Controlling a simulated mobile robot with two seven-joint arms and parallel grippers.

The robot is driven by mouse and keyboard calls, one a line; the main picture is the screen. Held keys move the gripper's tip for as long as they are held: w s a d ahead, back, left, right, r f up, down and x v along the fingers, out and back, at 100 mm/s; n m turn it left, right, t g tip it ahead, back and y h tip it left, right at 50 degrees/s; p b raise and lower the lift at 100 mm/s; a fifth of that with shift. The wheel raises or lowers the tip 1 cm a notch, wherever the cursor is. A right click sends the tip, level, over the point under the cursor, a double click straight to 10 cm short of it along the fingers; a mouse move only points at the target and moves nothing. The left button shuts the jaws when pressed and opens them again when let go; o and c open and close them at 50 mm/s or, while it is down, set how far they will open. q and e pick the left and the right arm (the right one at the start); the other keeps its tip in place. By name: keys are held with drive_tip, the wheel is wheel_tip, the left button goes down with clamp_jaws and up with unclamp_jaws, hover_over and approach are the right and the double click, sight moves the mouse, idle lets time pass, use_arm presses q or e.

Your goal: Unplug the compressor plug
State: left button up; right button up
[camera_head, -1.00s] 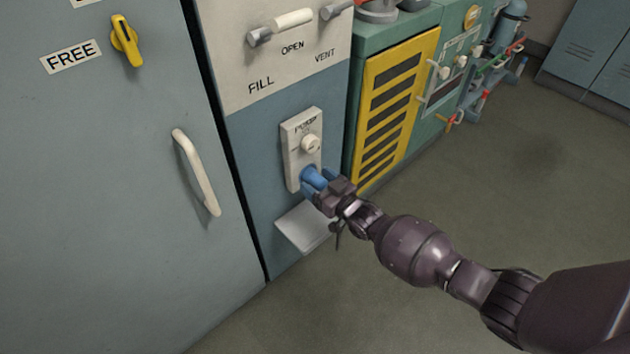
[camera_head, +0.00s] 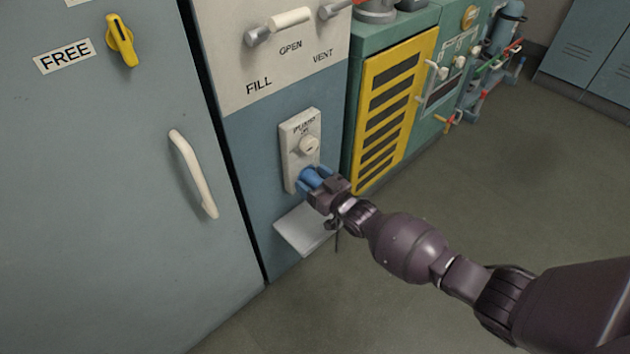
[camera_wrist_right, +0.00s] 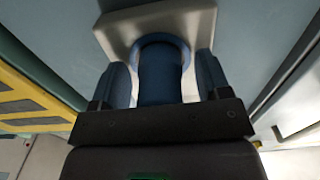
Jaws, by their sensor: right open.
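The blue compressor plug (camera_head: 312,177) sits at the lower end of a white socket plate (camera_head: 291,165) on the blue panel. In the right wrist view the plug (camera_wrist_right: 160,75) stands upright in the picture between my fingers, its far end against the plate (camera_wrist_right: 112,28). My right gripper (camera_head: 316,180) is open, with one blue finger on each side of the plug. In the right wrist view the gripper (camera_wrist_right: 161,88) shows a narrow gap beside the plug. My left gripper is not in view.
A pale shelf (camera_head: 300,230) juts out just below the socket. A white knob (camera_head: 309,145) is above the plug. A grey door with a handle (camera_head: 193,174) is at left, and a yellow grille (camera_head: 393,105) at right. The floor (camera_head: 480,190) is clear at right.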

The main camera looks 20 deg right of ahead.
drive_tip(key=shift+c, duration=0.3)
drive_tip(key=c, duration=1.1)
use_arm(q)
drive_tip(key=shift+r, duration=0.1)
use_arm(e)
drive_tip(key=shift+c, duration=0.2)
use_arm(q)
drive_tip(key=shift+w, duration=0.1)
use_arm(e)
drive_tip(key=shift+s, duration=0.2)
drive_tip(key=shift+p+v, duration=0.6)
drive_tip(key=shift+v, duration=0.6)
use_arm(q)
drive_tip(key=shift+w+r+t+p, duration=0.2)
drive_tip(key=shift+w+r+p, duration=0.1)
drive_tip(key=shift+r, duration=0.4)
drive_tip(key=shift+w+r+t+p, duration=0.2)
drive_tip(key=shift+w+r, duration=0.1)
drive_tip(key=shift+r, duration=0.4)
use_arm(e)
drive_tip(key=shift+v, duration=1.55)
